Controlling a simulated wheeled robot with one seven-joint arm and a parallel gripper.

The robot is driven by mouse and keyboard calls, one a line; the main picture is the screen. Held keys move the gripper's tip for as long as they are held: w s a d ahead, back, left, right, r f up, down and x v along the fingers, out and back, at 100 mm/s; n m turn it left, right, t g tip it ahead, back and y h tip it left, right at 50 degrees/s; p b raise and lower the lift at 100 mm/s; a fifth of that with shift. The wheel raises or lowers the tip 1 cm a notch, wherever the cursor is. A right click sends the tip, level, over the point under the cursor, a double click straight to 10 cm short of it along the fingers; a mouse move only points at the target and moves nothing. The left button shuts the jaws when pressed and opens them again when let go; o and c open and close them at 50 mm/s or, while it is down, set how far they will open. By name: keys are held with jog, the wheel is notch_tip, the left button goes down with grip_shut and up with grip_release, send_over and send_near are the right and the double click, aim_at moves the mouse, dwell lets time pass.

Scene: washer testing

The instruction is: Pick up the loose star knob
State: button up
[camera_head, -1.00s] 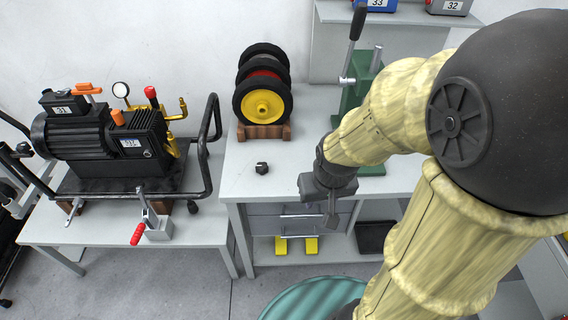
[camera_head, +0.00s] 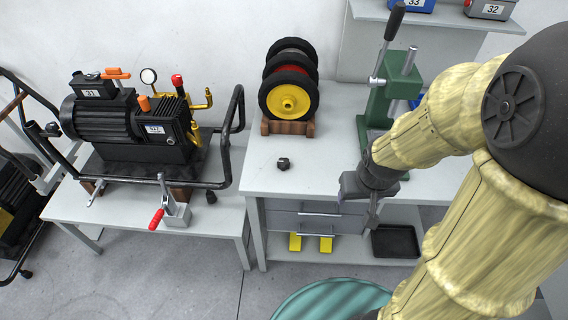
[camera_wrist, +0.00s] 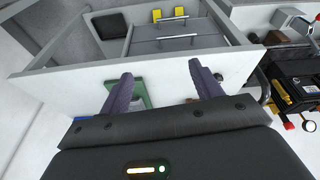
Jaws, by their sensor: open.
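The loose star knob (camera_head: 284,164) is small and black. It lies alone on the white bench top (camera_head: 325,160), in front of the stand with the wheels. My gripper (camera_head: 372,216) is to the right of the knob and nearer the bench's front edge, apart from it and empty. In the wrist view my gripper (camera_wrist: 164,84) shows two purple-grey fingers spread wide, with nothing between them.
A wheel stack with a yellow hub (camera_head: 289,100) stands behind the knob. A green press (camera_head: 402,88) stands behind my arm. A black pump (camera_head: 130,125) and a red-handled clamp (camera_head: 175,212) are on the left table. The bench around the knob is clear.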

jog(key=w+a+f+n+t+y+p, duration=0.1)
jog(key=w+a+f+n+t+y, duration=0.2)
jog(key=w, duration=0.4)
jog(key=w+a+f+n+t+y, duration=0.3)
jog(key=w+f+n+y, duration=0.1)
jog(key=w+f, duration=0.3)
jog(key=shift+a+f+n+y+p, duration=0.3)
jog(key=shift+n+y+p, duration=0.1)
jog(key=shift+y, duration=0.4)
jog(key=shift+a, duration=0.1)
jog(key=p, duration=0.3)
send_near(284, 164)
jog(key=x, duration=0.4)
jog(key=shift+w+d, duration=0.25)
jog(key=shift+w, duration=0.15)
